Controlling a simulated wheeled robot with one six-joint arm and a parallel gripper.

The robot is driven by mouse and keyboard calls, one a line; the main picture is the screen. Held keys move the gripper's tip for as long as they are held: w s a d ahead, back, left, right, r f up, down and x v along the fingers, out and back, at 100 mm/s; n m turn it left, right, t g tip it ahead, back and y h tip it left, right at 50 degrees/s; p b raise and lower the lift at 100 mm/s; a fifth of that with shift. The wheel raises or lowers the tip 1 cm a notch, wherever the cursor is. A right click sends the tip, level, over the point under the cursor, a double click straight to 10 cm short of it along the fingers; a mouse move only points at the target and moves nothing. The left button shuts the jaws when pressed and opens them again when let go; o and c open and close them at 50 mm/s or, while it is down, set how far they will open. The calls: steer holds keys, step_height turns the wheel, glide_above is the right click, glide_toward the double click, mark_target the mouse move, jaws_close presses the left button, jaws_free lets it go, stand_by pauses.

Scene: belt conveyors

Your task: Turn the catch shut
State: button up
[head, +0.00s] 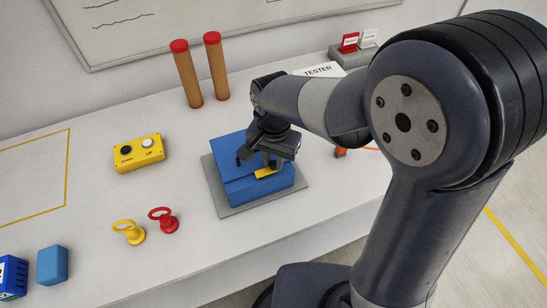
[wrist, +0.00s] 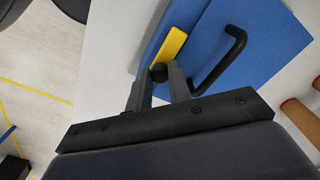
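A blue box (head: 232,180) with a lid sits on a grey plate (head: 226,205) on the white bench. Its yellow catch (head: 266,173) is a short bar near the box's front right edge. In the wrist view the catch (wrist: 171,46) has a round black knob (wrist: 159,72) at its near end. A black bar handle (wrist: 222,60) stands on the blue lid (wrist: 262,55) beside it. My gripper (head: 267,160) is down at the catch. In the wrist view its fingers (wrist: 160,80) sit one on each side of the knob and appear closed on it. The catch's far fixing is unclear.
Two red-capped brown posts (head: 187,75) stand behind. A TESTER sign (head: 319,70) is beyond my arm.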

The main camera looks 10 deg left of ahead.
jaws_close()
steer(key=shift+w+n, duration=0.1)
steer(key=shift+n, duration=0.2)
steer(key=n, duration=0.2)
steer(key=w+a+n, duration=0.1)
steer(key=n, duration=0.1)
steer(key=shift+a+n, duration=0.1)
steer(key=shift+n, duration=0.2)
steer(key=shift+w+a+n, duration=0.1)
steer(key=shift+a+n, duration=0.15)
steer(key=shift+n, duration=0.6)
steer(key=shift+w+a+n, duration=0.1)
steer(key=shift+a+n, duration=0.15)
steer(key=shift+n, duration=0.55)
steer(key=shift+w+a+n, duration=0.1)
steer(key=shift+a+n, duration=0.15)
steer(key=shift+n, duration=0.6)
steer(key=o, duration=0.6)
jaws_free()
steer(key=shift+r, duration=0.15)
